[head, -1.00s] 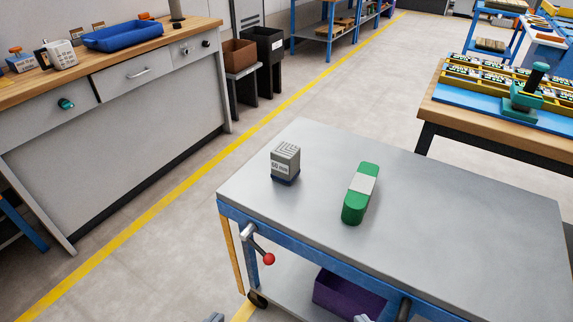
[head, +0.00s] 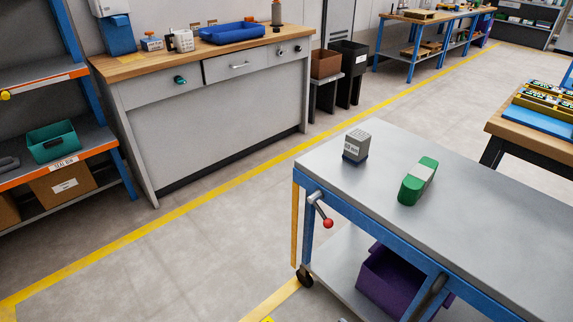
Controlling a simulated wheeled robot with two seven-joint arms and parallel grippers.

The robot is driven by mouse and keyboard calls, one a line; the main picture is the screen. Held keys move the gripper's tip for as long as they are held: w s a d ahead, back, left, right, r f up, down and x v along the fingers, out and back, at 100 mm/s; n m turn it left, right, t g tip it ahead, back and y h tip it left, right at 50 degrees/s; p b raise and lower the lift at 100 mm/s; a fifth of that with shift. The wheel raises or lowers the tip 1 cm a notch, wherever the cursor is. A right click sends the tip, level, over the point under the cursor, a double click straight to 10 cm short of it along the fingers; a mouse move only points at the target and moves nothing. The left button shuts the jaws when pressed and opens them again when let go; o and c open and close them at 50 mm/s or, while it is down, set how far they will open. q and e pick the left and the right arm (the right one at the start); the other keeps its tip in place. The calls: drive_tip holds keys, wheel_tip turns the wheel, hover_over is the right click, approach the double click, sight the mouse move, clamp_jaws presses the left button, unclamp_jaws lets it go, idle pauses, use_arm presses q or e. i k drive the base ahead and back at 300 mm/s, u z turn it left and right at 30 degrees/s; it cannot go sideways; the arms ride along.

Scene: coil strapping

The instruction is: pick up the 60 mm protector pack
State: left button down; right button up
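The 60 mm protector pack (head: 356,146) is a small grey block with a dark blue base and a pale label. It stands upright near the far left corner of the grey cart top (head: 480,215). The label is too small to read clearly now, but read "60 mm" a second ago. A green block with a light grey band (head: 417,181) lies to its right, apart from it. Neither gripper can be made out; only tiny unclear bits show at the bottom edge. Nothing touches the pack.
The cart has a blue frame, a red-knobbed lever (head: 327,222) and a purple bin (head: 390,281) below. A workbench with a blue tray (head: 232,33) stands behind left, shelves with a teal bin (head: 55,141) at far left. Open floor lies left of the cart.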

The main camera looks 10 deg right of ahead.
sight(357, 142)
drive_tip(key=z, duration=0.05)
drive_tip(key=k, duration=0.4)
drive_tip(key=u, duration=1.25)
drive_tip(key=i, duration=2)
drive_tip(key=z, duration=1.7)
drive_tip(key=i, duration=0.9)
drive_tip(key=z, duration=0.95)
